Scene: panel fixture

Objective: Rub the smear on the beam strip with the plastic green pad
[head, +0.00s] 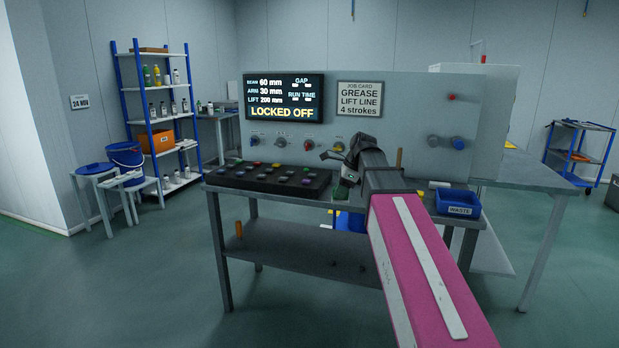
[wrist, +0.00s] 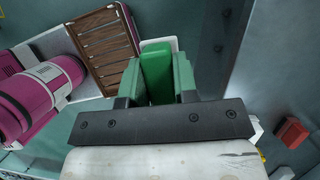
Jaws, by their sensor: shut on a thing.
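In the wrist view, my gripper (wrist: 157,75) is shut on the green pad (wrist: 157,70), a plain upright block between its two fingers. A white edge shows just behind the pad. In the head view, my gripper (head: 345,172) is at the front of the panel fixture, just right of the black button box, and mostly hidden by my own arm. I cannot make out the beam strip or its smear for certain in either view. I cannot tell whether the pad touches anything beyond the fingers.
The black button box (head: 268,180) stands on the bench left of my gripper. The grey panel (head: 410,110) with screen (head: 284,98) and knobs rises behind. In the wrist view, a brown slatted piece (wrist: 103,47) lies left of the pad.

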